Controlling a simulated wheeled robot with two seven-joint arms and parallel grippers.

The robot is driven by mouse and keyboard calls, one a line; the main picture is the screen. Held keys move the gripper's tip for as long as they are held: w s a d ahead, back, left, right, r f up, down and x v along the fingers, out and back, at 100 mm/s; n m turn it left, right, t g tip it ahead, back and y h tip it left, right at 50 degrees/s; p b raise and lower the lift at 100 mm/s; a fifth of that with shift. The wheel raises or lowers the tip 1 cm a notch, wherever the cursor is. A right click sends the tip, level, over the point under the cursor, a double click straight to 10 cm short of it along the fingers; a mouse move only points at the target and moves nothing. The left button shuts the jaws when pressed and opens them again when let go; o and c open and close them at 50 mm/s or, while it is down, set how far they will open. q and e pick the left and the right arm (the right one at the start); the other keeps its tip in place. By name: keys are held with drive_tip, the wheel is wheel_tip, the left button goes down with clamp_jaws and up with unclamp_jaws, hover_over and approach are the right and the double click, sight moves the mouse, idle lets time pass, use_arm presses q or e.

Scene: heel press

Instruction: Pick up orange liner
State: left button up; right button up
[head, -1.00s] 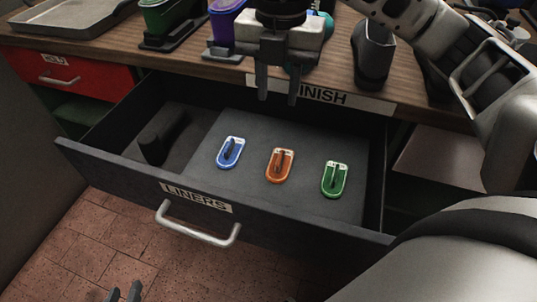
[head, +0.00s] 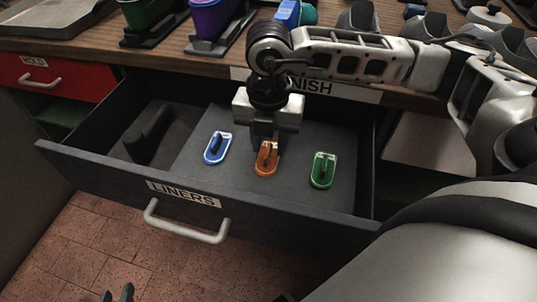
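The orange liner (head: 265,166) lies on the grey floor of the open drawer, between the blue liner (head: 217,147) and the green liner (head: 323,170). Each liner has a small raised tab. My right gripper (head: 266,143) points down right at the orange liner, its fingers apart on either side of the tab's far end. The gripper partly hides that end, and I cannot tell whether the fingers touch it. My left gripper (head: 117,294) shows only its fingertips at the bottom edge, apart and empty.
The drawer front (head: 100,172) has a "LINERS" label and a metal handle (head: 185,226). A dark block (head: 149,136) lies in the drawer's left part. The wooden bench (head: 90,48) with green and purple items is behind. A red drawer (head: 50,80) is at left.

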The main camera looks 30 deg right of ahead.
drive_tip(key=shift+f, duration=0.7)
clamp_jaws()
